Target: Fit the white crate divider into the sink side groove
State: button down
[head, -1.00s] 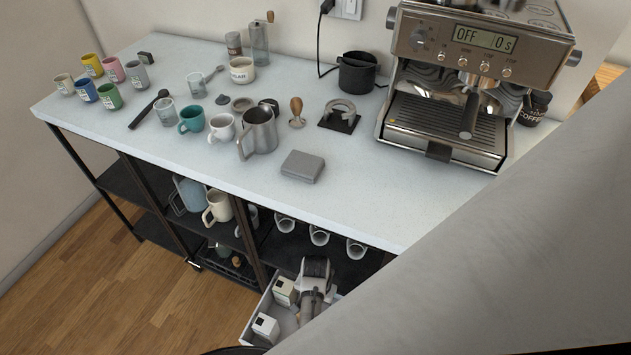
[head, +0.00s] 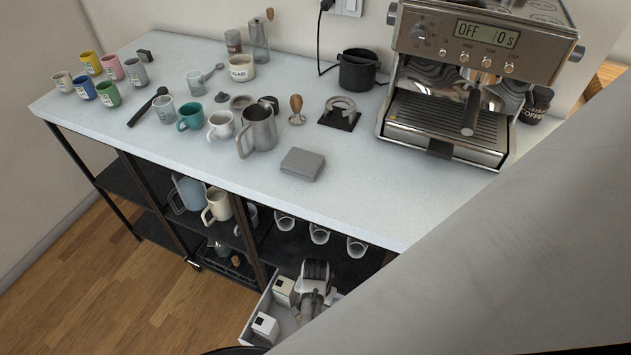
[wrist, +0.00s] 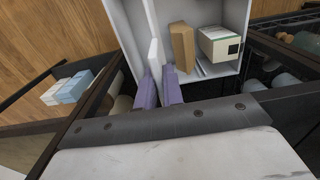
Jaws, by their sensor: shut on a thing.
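My gripper (wrist: 161,74) has its two purple fingers shut on the white crate divider (wrist: 155,52), a thin white panel, in the wrist view. The panel stands roughly upright inside the white crate (wrist: 122,30), nearer the crate's left wall than its right. I cannot tell whether its edges sit in a groove; the groove itself is not clear. In the head view my gripper (head: 313,292) is over the crate (head: 252,318) below the counter. There the divider is mostly hidden by my gripper and arm.
A brown box (wrist: 182,46) and a pale box (wrist: 218,45) stand in the crate to the right of the divider. The counter (head: 230,178) overhangs the crate. A black shelf frame (head: 245,228) stands at left.

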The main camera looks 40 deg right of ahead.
jog(key=shift+f+b, duration=0.8)
jog(key=shift+f, duration=0.8)
jog(key=shift+p, duration=0.75)
dwell(0.4)
